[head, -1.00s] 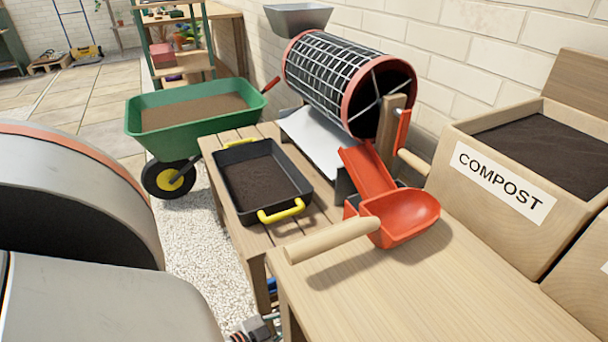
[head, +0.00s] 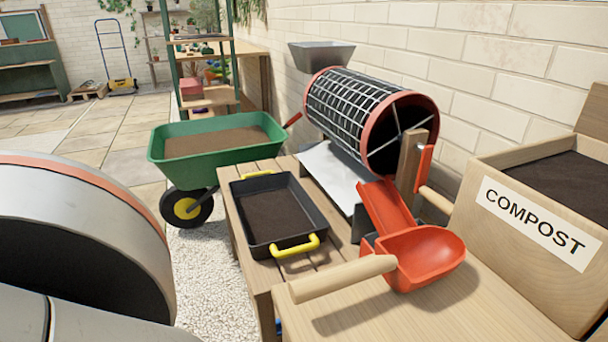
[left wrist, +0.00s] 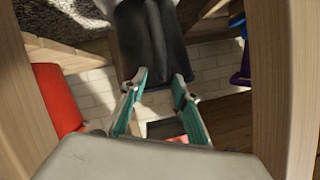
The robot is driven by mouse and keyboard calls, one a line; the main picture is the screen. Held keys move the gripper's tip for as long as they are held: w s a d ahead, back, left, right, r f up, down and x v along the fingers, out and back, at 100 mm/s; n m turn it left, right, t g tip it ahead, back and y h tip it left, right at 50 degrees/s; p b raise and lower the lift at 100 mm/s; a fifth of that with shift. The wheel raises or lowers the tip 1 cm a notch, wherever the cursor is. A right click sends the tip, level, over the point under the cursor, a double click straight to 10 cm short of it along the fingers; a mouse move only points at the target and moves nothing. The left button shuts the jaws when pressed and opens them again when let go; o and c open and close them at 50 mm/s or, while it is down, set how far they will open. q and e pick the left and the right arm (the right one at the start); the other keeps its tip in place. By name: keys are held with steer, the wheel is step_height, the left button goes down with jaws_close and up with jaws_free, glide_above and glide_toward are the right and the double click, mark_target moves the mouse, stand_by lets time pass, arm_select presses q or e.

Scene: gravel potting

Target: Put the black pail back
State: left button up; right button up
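No pail can be made out for certain in the head view. In the left wrist view a dark, black object (left wrist: 150,38) with ridged sides stands at the fingertips; it may be the black pail, but only part of it shows. The teal fingers of my left gripper (left wrist: 158,84) are apart, with their tips at its near end. I cannot tell whether they press on it. My left gripper is low among wooden posts and is not seen in the head view. My right gripper is in neither view.
Wooden posts (left wrist: 272,85) flank my left gripper, with a red thing (left wrist: 55,98) at left. In the head view a black tray (head: 318,212) with yellow handles, a red scoop (head: 432,258), a sieve drum (head: 345,110), a compost box (head: 480,240) and a green wheelbarrow (head: 165,150) stand around.

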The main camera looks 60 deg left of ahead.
arm_select(q)
steer(key=p+v, duration=0.3)
steer(key=v, duration=0.9)
steer(key=shift+p, duration=0.3)
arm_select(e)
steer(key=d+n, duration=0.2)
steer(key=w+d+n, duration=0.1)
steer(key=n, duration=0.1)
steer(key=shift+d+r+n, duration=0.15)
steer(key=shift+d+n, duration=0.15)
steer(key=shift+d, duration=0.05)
arm_select(q)
steer(key=shift+d, duration=0.1)
